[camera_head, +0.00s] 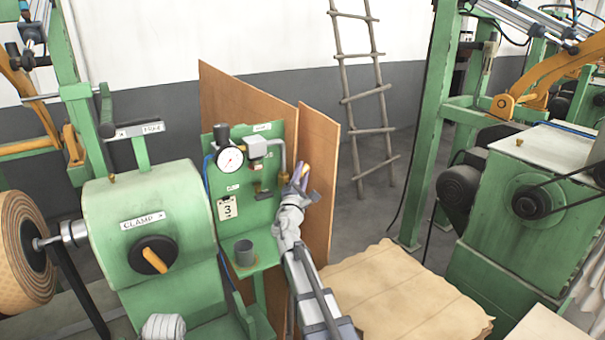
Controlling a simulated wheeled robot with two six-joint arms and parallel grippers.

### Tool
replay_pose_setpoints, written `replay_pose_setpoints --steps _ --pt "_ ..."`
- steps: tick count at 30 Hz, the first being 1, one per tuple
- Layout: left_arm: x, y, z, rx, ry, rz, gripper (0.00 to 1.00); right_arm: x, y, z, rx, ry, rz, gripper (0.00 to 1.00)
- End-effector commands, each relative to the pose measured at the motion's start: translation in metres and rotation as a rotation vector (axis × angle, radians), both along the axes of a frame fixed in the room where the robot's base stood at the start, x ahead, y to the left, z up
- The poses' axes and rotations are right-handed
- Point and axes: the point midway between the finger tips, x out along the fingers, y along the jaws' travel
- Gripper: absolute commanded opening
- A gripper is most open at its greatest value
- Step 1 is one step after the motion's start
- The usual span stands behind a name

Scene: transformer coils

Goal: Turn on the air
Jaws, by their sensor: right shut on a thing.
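The green air panel (226,185) stands left of centre. It carries a round white pressure gauge (230,158), a grey block (256,147), a bent metal pipe (283,153) and a small dark-and-brass fitting (262,191). My right gripper (302,174) is at the panel's right edge, beside the lower end of the pipe. It is shut on a small yellow piece (305,170), seemingly a valve handle; the fingers hide most of it and its angle is unclear.
A green machine with an orange clamp knob (154,254) stands left of the panel. A grey cup (244,252) sits on the panel's shelf. Brown boards (318,180) stand behind my right gripper. A ladder (365,95) leans on the wall. Brown sheets (405,300) lie at lower right.

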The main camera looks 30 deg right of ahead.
Motion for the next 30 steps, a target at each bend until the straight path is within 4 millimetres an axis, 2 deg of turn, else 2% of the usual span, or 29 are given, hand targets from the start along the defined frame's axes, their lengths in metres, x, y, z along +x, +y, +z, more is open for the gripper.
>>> replay_pose_setpoints --steps 1,8,20,30 --pt "0.000 0.000 0.000 0.000 0.000 0.000 0.46 0.000 0.001 0.000 0.000 0.001 0.001 0.28" --pt "0.000 0.000 0.000 0.000 0.000 0.000 0.46 0.000 0.000 0.000 0.000 0.001 0.001 0.54" --pt "0.000 0.000 0.005 0.000 0.000 0.000 0.46 0.001 0.000 0.001 0.026 0.003 0.002 0.55" --pt "0.000 0.000 0.031 0.000 0.000 0.000 0.46 0.001 -0.006 -0.008 0.257 0.020 0.001 0.55"
